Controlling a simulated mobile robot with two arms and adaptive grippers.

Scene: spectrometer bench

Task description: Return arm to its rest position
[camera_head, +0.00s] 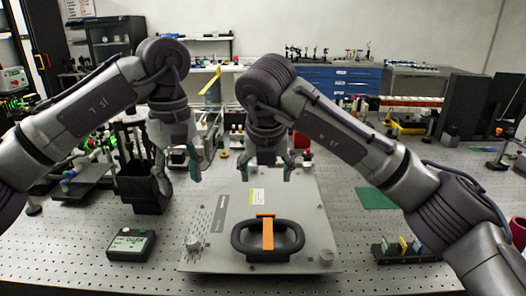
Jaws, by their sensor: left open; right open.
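My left gripper (180,172) is open and points down over the bench, between the black holder and the grey box. Nothing shows between its fingers. My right gripper (266,176) is open and points down above the back part of the flat grey box (310,225). It looks empty. The box has a black handle (268,252) with an orange strip (267,230) across it and a yellow label on top. Both arms are bent, with their elbows raised above the bench. I cannot tell whether the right fingertips touch the box.
A small meter with a display (132,244) lies at the front left, near a black holder (141,190). A black rack with coloured pieces (405,250) sits at the right, a green mat (375,198) behind it. Optical parts crowd the back; bare perforated bench lies between these.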

